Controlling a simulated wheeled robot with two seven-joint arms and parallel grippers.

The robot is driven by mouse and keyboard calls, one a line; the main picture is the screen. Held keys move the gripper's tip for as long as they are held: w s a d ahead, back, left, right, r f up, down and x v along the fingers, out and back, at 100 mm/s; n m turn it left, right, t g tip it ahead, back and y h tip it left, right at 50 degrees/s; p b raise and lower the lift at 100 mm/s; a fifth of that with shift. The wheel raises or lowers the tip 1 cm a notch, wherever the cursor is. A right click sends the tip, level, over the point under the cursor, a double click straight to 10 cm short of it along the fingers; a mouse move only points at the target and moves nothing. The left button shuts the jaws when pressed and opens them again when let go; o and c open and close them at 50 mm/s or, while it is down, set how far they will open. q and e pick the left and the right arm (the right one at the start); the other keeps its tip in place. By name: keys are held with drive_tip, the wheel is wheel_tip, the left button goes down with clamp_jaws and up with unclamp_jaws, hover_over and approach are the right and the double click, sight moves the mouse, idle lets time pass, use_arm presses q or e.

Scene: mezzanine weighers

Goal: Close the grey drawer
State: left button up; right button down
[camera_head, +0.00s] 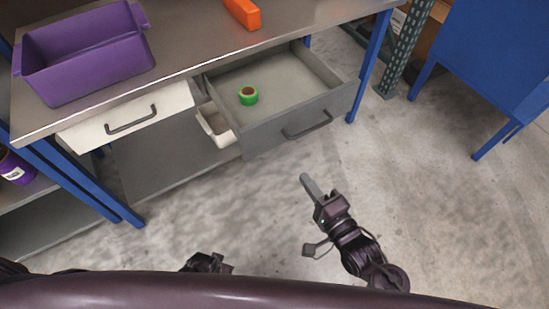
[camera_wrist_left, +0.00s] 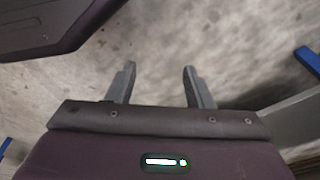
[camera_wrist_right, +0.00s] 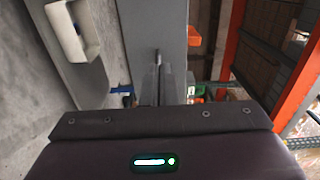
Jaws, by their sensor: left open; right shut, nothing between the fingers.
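The grey drawer (camera_head: 300,128) is pulled out from under the workbench in the head view. My left gripper (camera_head: 208,262) is low in the head view, mostly hidden by my own body. In the left wrist view its fingers (camera_wrist_left: 160,84) are apart and empty over the floor.
A white drawer (camera_head: 130,118) with a dark handle is left of the grey one. A cream bin (camera_head: 215,125) sits between them. A purple crate (camera_head: 85,50) and an orange object (camera_head: 242,13) are on the benchtop (camera_head: 185,45). The floor in front is clear.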

sight(271, 131)
drive_tip(key=x, duration=0.8)
drive_tip(key=r+x, duration=0.1)
drive_tip(key=x, duration=0.4)
drive_tip(key=shift+w+a+b, duration=0.1)
drive_tip(key=shift+b, duration=0.3)
drive_tip(key=shift+w+a, duration=0.3)
drive_tip(key=shift+w, duration=0.1)
use_arm(q)
drive_tip(key=shift+w+d+r, duration=0.25)
drive_tip(key=shift+w+r, duration=0.2)
drive_tip(key=shift+r, duration=0.2)
drive_tip(key=shift+w+d+r, duration=0.25)
drive_tip(key=shift+w+r, duration=0.2)
drive_tip(key=shift+r, duration=0.15)
drive_tip(key=shift+s, duration=0.15)
